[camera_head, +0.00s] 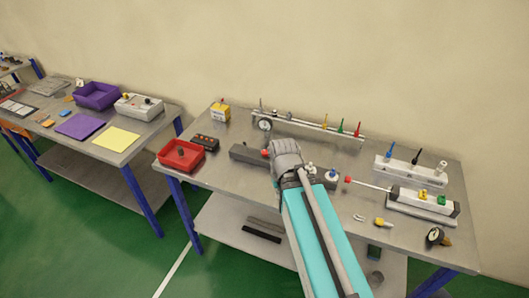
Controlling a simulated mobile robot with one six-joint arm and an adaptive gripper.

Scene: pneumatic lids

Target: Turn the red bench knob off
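The steel-topped bench (225,180) is in the middle of the head view. My gripper (283,150) is over the bench's middle, seen from behind, with its fingers hidden by its own body, so I cannot tell whether it is open or shut. A small red part (265,153) shows just left of my gripper, at the end of a dark grey block (246,153); whether they touch is unclear. Another red knob-like piece (357,129) stands on the rear rail (310,125). I cannot tell which is the red bench knob, nor its setting.
A red tray (166,157) and a black box (205,142) are on the left. A cylinder with a red-tipped rod (348,180) and a white manifold (405,171) are on the right. The front right has small loose parts.

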